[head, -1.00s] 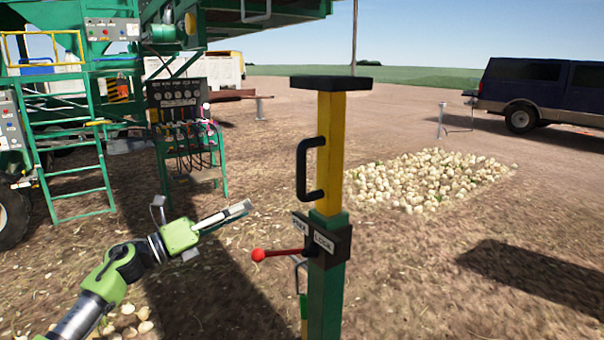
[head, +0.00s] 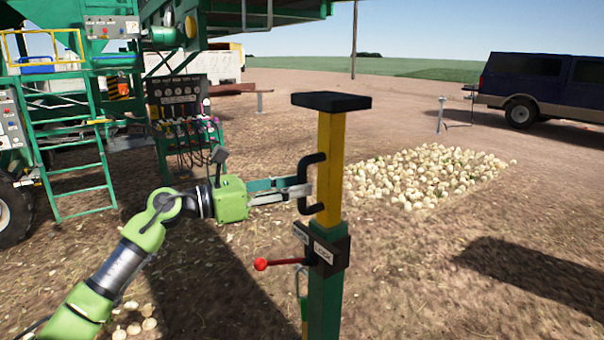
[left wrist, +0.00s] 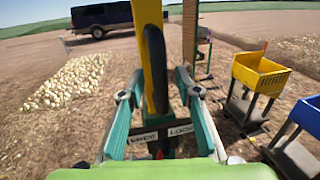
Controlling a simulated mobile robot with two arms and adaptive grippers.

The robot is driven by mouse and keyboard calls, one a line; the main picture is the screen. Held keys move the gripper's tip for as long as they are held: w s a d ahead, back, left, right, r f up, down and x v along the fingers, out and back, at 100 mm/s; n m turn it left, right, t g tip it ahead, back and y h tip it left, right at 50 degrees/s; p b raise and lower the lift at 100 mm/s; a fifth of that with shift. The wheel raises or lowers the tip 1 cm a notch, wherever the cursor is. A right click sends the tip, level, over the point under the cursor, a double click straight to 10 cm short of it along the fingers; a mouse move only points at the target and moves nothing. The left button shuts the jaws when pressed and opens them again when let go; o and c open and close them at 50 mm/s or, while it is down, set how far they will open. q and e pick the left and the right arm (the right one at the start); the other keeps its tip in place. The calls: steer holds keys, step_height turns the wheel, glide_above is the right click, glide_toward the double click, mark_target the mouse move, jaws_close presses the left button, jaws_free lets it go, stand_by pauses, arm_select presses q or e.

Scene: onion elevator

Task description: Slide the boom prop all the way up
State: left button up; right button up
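The boom prop's yellow inner post (head: 330,165) stands upright in a green sleeve (head: 325,300), with a black plate (head: 331,102) on top. A black handle (head: 304,205) is on its left side; it also shows in the left wrist view (left wrist: 155,68). My left gripper (head: 302,188) is at the handle, its fingers (left wrist: 158,88) apart on either side of it with visible gaps. The red-knobbed lever (head: 261,264) points left from the black FREE/LOCK box (head: 322,248). My right gripper is in neither view.
A green machine with a ladder (head: 75,165) and a gauge panel (head: 182,108) stands at the left. An onion pile (head: 425,175) and a dark blue vehicle (head: 545,90) are at the right. The wrist view shows a yellow bin (left wrist: 260,75).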

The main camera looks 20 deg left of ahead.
arm_select(q)
steer(key=shift+x, duration=1)
